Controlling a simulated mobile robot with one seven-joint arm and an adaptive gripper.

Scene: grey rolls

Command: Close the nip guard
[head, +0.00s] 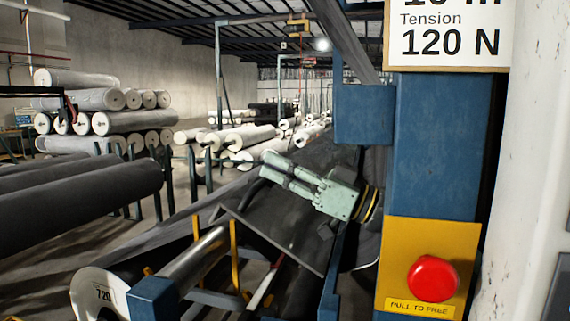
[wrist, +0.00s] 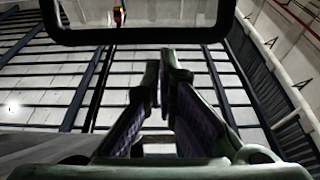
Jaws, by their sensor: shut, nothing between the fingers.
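A dark flat panel (head: 283,238) with a thin pale edge sits tilted below my gripper in the head view, above the steel roller. It looks like the nip guard, but I cannot tell for certain. My pale green gripper (head: 267,165) is above the panel and points left. Its fingers are shut and empty. In the wrist view the fingertips (wrist: 160,68) are together, with the ceiling behind them. A dark rounded frame (wrist: 140,36) crosses the top of that view; I cannot tell what it belongs to. No contact between gripper and panel is visible.
A blue post (head: 435,150) with a red stop button (head: 433,279) stands at the right. A steel roller (head: 195,257) and yellow uprights (head: 235,255) are at the lower left. Dark rolls (head: 80,207) lie at the left. Open air lies left of my gripper.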

